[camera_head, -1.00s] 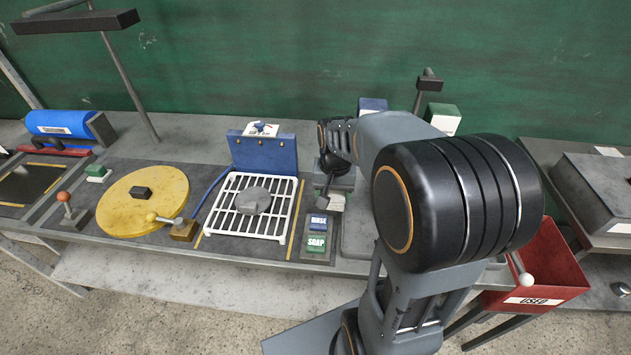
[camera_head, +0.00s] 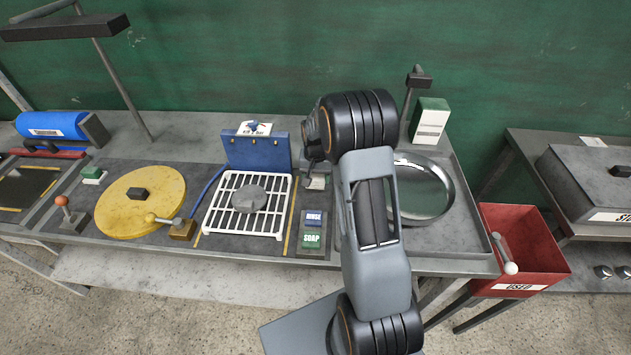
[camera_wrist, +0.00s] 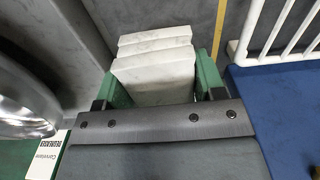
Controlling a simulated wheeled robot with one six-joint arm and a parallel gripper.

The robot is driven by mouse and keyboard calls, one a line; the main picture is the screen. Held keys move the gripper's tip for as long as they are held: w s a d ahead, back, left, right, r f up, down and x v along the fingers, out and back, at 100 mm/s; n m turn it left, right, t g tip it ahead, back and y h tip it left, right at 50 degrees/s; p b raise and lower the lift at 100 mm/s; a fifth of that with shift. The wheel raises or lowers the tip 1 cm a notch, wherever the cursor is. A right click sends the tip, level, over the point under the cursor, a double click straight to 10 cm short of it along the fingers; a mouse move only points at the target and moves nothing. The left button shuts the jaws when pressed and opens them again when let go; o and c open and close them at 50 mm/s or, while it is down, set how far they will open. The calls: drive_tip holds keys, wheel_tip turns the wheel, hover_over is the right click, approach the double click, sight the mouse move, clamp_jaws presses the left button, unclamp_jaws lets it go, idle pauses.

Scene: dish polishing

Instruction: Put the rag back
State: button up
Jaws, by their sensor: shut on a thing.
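The rag (camera_wrist: 153,68) is a folded white cloth, held between the green fingers of my gripper (camera_wrist: 158,88) in the wrist view. In the head view a small part of the rag (camera_head: 317,183) shows left of my arm, just right of the white rack. My gripper is shut on it; in the head view my arm mostly hides the gripper. The rag is low over a dark grey surface; I cannot tell whether it touches it.
A shiny round metal dish (camera_head: 447,190) lies right of my arm, with a green-and-white box (camera_head: 429,122) behind it. Rinse (camera_head: 313,218) and soap (camera_head: 311,241) buttons sit nearby. A red used bin (camera_head: 535,262) hangs right.

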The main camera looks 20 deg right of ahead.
sight(316, 183)
drive_tip(key=shift+w+f, duration=0.2)
drive_tip(key=shift+f, duration=0.2)
drive_tip(key=shift+f+p, duration=0.3)
drive_tip(key=shift+f, duration=1.15)
drive_tip(key=shift+f, duration=0.2)
drive_tip(key=o, duration=1.1)
drive_tip(key=shift+r, duration=0.15)
